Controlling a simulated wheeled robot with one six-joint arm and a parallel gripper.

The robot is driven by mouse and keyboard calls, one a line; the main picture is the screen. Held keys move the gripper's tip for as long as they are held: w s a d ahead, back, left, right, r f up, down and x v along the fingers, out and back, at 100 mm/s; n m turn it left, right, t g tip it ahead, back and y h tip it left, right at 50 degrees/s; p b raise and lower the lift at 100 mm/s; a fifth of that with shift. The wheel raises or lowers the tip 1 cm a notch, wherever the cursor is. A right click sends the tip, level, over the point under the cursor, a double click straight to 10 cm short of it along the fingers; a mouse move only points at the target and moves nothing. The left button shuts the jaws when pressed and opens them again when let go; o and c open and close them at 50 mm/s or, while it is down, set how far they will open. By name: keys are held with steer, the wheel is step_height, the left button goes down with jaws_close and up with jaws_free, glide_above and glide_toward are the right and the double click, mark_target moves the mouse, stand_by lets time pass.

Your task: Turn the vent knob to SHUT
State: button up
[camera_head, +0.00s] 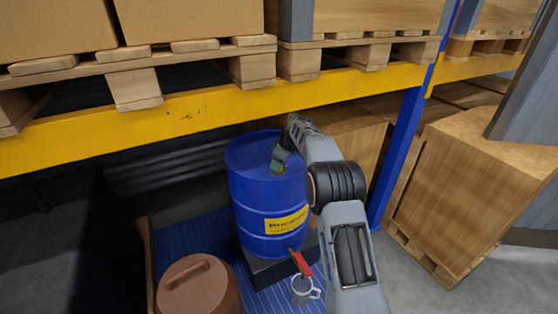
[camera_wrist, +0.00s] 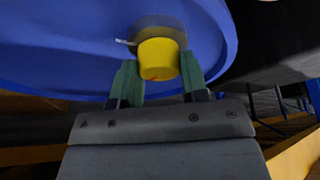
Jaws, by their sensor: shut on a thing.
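The vent knob (camera_wrist: 158,59) is a yellow cap on top of a blue drum (camera_head: 255,185). It sits on a grey round base with a small pale pointer at its left side in the wrist view. A small red mark shows on its lower face. My gripper (camera_wrist: 157,80) is shut on the knob, with one green fingertip on each side. In the head view my gripper (camera_head: 278,166) reaches down onto the drum's top and hides the knob. No SHUT lettering is readable.
A yellow rack beam (camera_head: 190,113) runs close above the drum. A blue post (camera_head: 402,150) and a large wooden crate (camera_head: 475,185) stand to the right.

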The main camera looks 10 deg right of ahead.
steer(key=shift+n+g+y+p, duration=0.3)
steer(key=shift+n+g+p, duration=0.3)
steer(key=shift+n, duration=1.1)
steer(key=o, duration=0.9)
steer(key=p+v, duration=0.1)
steer(key=v, duration=1.2)
steer(key=shift+r, duration=0.35)
steer(key=shift+s+d, duration=0.1)
steer(key=shift+d, duration=0.05)
